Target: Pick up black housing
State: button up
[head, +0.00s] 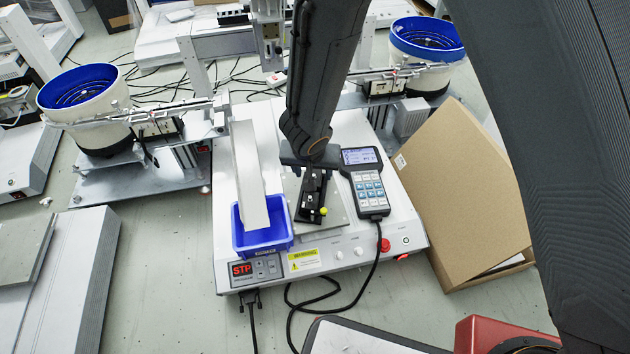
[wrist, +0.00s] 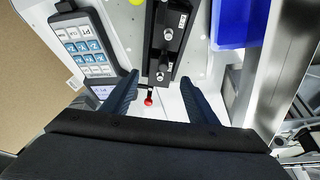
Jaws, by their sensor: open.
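The black housing (head: 310,197) is a long dark block on the metal plate of the white gantry machine, left of the handheld keypad. In the wrist view the housing (wrist: 165,40) carries a small white label and two silver posts. Its near end lies close to the fingertips. My gripper (wrist: 157,83) is open, its two dark fingers spread wide with nothing held between them. In the head view my gripper (head: 309,160) is over the far end of the housing, and my arm hides part of that end. I cannot tell the exact height gap.
A handheld keypad (head: 366,183) lies right of the housing. A cardboard box (head: 465,190) leans at the right. Cables run in front.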

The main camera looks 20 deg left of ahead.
jog(key=x, duration=0.2)
jog(key=shift+w+f+b, duration=0.15)
jog(key=shift+f+b, duration=0.15)
jog(key=shift+b, duration=0.05)
jog(key=c, duration=1.2)
jog(key=shift+c, duration=0.2)
jog(key=shift+r, duration=0.15)
